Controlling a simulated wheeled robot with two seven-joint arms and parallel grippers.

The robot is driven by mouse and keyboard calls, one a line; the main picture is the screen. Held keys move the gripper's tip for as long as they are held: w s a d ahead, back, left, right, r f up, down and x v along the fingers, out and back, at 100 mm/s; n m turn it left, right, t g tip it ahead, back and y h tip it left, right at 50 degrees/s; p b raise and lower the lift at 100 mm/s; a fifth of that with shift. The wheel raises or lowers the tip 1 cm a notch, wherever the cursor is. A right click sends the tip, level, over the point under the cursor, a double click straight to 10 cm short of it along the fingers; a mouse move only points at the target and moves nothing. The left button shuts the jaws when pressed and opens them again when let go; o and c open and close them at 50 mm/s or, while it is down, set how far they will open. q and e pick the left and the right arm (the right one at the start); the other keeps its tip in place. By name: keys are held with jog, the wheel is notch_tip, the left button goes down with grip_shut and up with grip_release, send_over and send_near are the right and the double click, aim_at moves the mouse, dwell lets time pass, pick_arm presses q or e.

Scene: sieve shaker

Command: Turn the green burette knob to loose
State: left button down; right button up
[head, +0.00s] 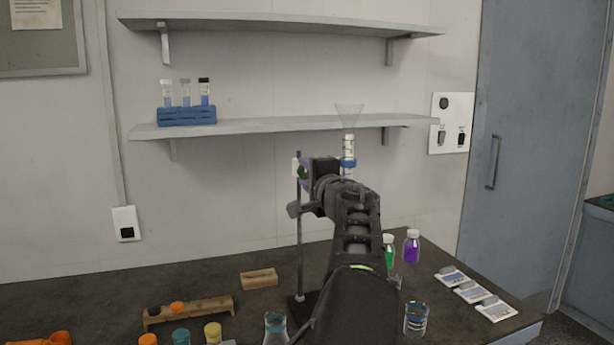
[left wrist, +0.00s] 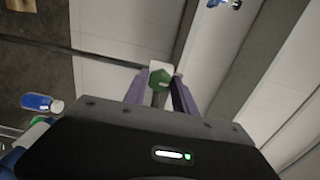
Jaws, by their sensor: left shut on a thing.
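The green burette knob (left wrist: 156,79) sits between the two fingertips of my left gripper (left wrist: 158,88) in the left wrist view, and the jaws are shut on it. In the head view the left gripper (head: 316,172) is beside the stand rod (head: 299,245), with a bit of the green knob (head: 304,172) showing at its left. The funnel (head: 349,117) and the white upper burette with its blue band (head: 348,163) rise behind my arm. My arm hides most of the burette below. The right gripper is not in view.
A green bottle (head: 389,252), a purple bottle (head: 412,247) and a glass beaker (head: 416,319) stand right of my arm. A flask (head: 275,330) and a wooden rack (head: 188,313) are to the left. The lower shelf (head: 280,127) holds a blue tube rack (head: 187,116).

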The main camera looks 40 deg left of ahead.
pick_arm(q)
jog(key=c, duration=1)
grip_release()
jog(key=shift+c, duration=0.2)
jog(key=shift+s+d, duration=0.1)
jog(key=b+v, duration=0.2)
jog(key=v, duration=0.5)
jog(key=shift+d, duration=0.25)
jog(key=shift+s, duration=0.15)
